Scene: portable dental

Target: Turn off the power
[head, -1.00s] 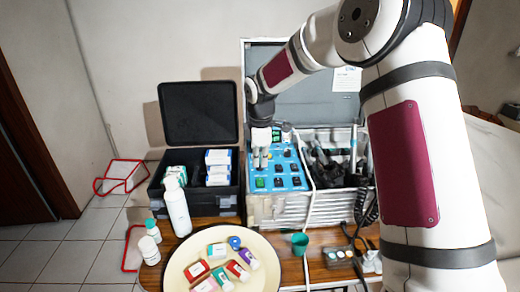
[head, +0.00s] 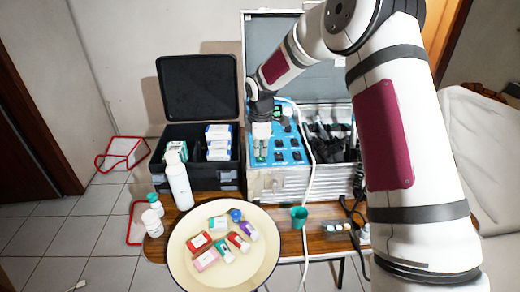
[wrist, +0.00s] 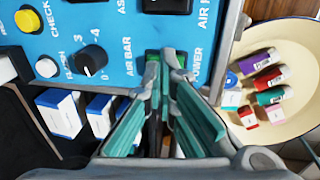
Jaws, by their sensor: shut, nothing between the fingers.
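The blue control panel (head: 288,148) sits in the open metal case, with dark switches and a green-lit one at its lower left. In the wrist view the panel (wrist: 118,40) shows a black knob, a yellow button and a label reading POWER. The green power switch (wrist: 152,54) lies at the panel's near edge, mostly hidden behind my fingertips. My gripper (wrist: 163,62) is shut and empty, its tips right at this switch. I cannot tell whether they touch it. In the head view my gripper (head: 262,156) points down over the panel's lower left corner.
A black open case (head: 200,100) with boxes stands left of the metal case. A white bottle (head: 179,182) stands before it. A cream round tray (head: 190,265) with several small boxes and tubes lies in front. A green cup (head: 299,217) and cables are at right.

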